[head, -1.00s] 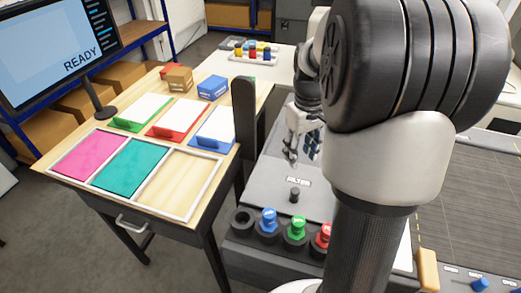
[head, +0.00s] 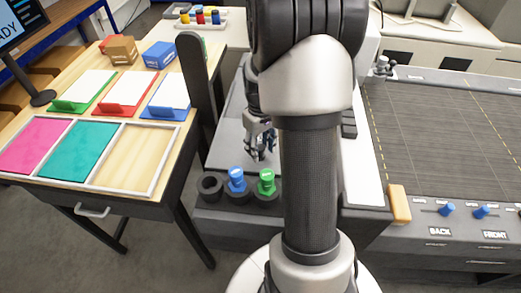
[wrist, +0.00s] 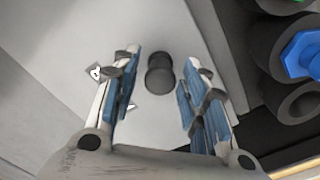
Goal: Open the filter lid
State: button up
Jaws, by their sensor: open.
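The filter lid (head: 228,140) is a flat grey panel on the machine, and it looks shut. Its short black knob (wrist: 160,73) shows in the wrist view, standing up from the pale lid surface. My gripper (head: 262,150) is low over the lid in the head view and hides the knob there. In the wrist view my gripper (wrist: 160,64) is open, with one blue-padded finger on each side of the knob. Gaps show between the knob and both fingers. The FILTER lettering is mostly covered by the left finger.
Blue (head: 237,180) and green (head: 267,182) knobs in black cups and an empty black cup (head: 210,187) line the front edge near my gripper. A dark upright post (head: 200,80) stands left of the lid. A table with trays (head: 165,192) lies further left.

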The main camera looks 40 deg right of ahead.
jog(key=shift+f, duration=0.3)
jog(key=shift+c, duration=0.5)
grip_shut()
